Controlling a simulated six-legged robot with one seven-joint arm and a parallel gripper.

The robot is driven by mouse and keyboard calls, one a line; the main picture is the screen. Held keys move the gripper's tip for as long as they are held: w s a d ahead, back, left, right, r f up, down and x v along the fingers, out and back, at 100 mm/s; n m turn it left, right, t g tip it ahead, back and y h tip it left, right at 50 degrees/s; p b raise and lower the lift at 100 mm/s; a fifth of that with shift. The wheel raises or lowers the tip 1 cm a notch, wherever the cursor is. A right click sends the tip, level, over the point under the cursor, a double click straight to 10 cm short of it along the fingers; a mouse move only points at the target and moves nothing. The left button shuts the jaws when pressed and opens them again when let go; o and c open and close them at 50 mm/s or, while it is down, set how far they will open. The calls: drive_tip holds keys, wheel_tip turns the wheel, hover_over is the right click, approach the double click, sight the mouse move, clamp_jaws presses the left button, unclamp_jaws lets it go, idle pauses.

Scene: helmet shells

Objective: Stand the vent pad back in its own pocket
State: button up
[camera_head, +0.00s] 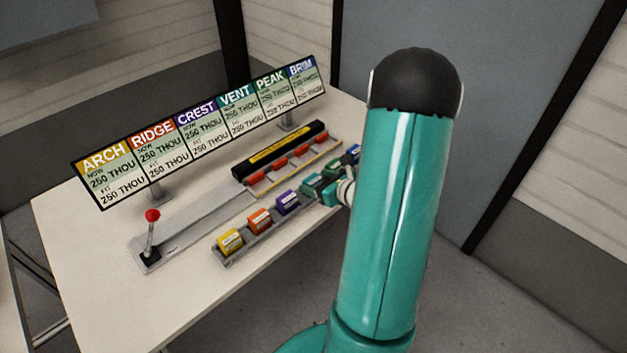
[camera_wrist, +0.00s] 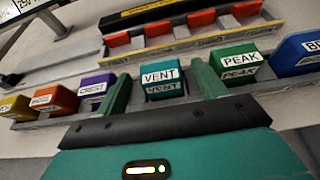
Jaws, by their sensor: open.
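The vent pad (camera_wrist: 162,79) is a teal block with a white VENT label, upright in line with the other pads on the grey pocket rack (camera_wrist: 70,123). My gripper (camera_wrist: 160,68) is open, its two green fingers on either side of the vent pad. A gap shows on each side, wider on the left. I cannot tell whether the pad is fully down, as its pocket is hidden below it. In the head view the vent pad (camera_head: 312,187) is small, and my arm partly covers that end of the row.
Purple CREST (camera_wrist: 97,88) stands left of the vent pad and green PEAK (camera_wrist: 237,62) right, near the fingers. Blue (camera_head: 353,152), orange (camera_head: 259,220) and yellow (camera_head: 229,241) pads share the row. Behind are a black-and-yellow bar (camera_head: 280,151), red-knobbed lever (camera_head: 151,232) and sign board (camera_head: 200,130).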

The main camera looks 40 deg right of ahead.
drive_tip(key=v, duration=1)
drive_tip(key=w+a+r+n+g+y, duration=0.1)
drive_tip(key=a+r+n+g+y, duration=0.3)
drive_tip(key=a+n, duration=0.65)
drive_tip(key=w+a+r+n+g+y, duration=0.25)
drive_tip(key=a+r+n, duration=0.45)
drive_tip(key=a, duration=0.7)
drive_tip(key=s+a+r+n+g+h, duration=0.1)
drive_tip(key=s+a+r+n+h, duration=0.6)
drive_tip(key=n, duration=1.1)
drive_tip(key=shift+s+r, duration=0.85)
drive_tip(key=shift+g, duration=0.25)
